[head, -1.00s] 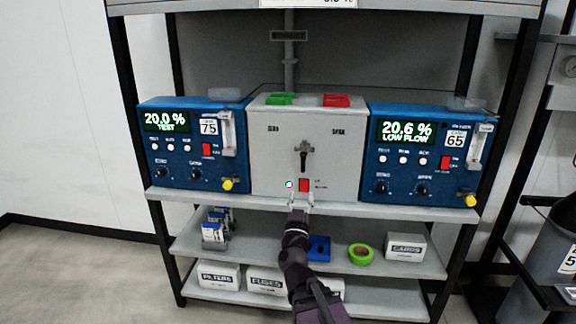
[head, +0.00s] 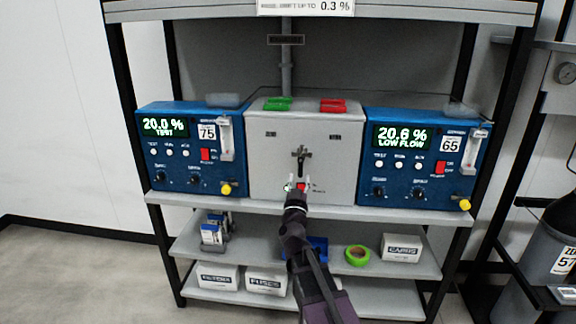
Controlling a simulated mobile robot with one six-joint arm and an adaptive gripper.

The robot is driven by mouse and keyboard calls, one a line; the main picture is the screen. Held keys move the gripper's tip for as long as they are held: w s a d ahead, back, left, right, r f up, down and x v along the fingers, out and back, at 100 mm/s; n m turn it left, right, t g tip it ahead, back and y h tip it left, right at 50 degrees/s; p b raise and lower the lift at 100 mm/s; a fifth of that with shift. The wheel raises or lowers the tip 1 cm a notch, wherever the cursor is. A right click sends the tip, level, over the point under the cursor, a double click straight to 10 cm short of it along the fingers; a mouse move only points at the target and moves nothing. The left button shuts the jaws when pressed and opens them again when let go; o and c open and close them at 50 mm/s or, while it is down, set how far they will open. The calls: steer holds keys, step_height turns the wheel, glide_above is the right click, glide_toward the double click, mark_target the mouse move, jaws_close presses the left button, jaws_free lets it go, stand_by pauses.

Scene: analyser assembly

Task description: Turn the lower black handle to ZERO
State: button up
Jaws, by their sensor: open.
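The black handle (head: 301,167) is on the front of the light grey centre box (head: 262,172). It hangs down from a dark grey hub (head: 301,152) and points roughly straight down. Two small labels, one at upper left (head: 271,134) and one at upper right (head: 335,136), are too blurred to read. My gripper (head: 297,186) is open, with its fingers just below the handle, in front of the box's lower part.
Blue analysers stand left (head: 185,150) and right (head: 420,160) of the box, reading 20.0 % and 20.6 %. A green tray (head: 277,104) and a red tray (head: 333,105) lie on top. The shelf edge (head: 235,202) runs below. Lower shelves hold boxes and green tape (head: 357,256).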

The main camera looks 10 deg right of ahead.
mark_target(300, 170)
steer(key=shift+p+x, duration=0.75)
steer(key=shift+x, duration=1.8)
steer(key=shift+c, duration=0.2)
